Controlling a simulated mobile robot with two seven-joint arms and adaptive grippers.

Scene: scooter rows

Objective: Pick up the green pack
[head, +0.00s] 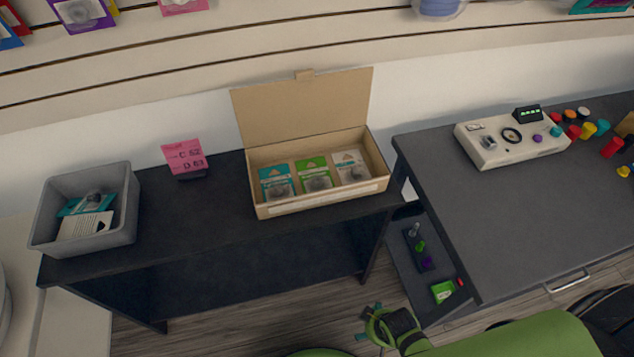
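A green pack (316,177) stands in the middle of an open cardboard box (325,202) on the dark table. A teal pack (277,184) is on its left and a pale grey-white pack (350,168) is on its right. My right gripper (369,324) is at the bottom of the head view, in front of the table and well apart from the box. It is small and seen from above, so its opening is unclear. My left gripper is not in view.
A grey bin (128,212) holding packs and a pink sign (185,156) stand left of the box. A second desk (500,220) on the right holds a white device (512,138). A small green item (443,290) lies on a low shelf.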

